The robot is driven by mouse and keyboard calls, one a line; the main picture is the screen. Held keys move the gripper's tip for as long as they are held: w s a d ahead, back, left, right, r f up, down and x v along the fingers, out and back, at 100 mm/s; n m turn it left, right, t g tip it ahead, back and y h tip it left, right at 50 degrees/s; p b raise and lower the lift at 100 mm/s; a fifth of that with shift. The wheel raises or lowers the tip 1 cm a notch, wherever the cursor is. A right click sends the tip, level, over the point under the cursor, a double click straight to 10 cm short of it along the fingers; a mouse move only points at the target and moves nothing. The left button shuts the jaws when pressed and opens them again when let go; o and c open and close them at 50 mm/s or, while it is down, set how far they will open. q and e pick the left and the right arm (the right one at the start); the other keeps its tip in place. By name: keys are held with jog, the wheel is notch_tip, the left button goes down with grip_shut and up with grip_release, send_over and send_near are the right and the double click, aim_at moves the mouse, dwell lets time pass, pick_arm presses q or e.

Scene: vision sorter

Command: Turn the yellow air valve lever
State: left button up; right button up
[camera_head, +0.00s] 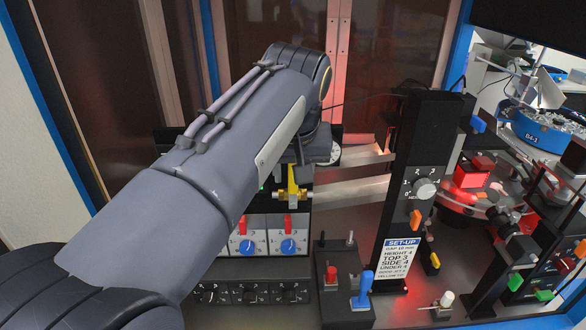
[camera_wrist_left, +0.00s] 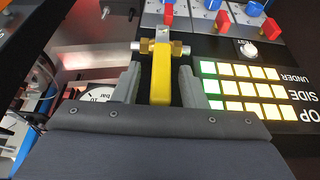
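The yellow air valve lever (camera_wrist_left: 161,78) sits on a brass fitting (camera_wrist_left: 176,48) in the left wrist view. My left gripper (camera_wrist_left: 158,72) is open, with one grey finger on each side of the lever and a visible gap on both sides. In the head view the lever (camera_head: 293,177) shows just below my left wrist, on a brass valve above the dial panel. My left forearm covers much of the middle there, and the fingers are mostly hidden. My right gripper is not in view.
A pressure gauge (camera_wrist_left: 97,95) is beside the left finger. A lit button panel (camera_wrist_left: 240,88) is on the other side. A black post with a dial (camera_head: 425,188) stands to the right.

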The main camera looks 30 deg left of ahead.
pick_arm(q)
jog(key=shift+c, duration=0.2)
grip_shut()
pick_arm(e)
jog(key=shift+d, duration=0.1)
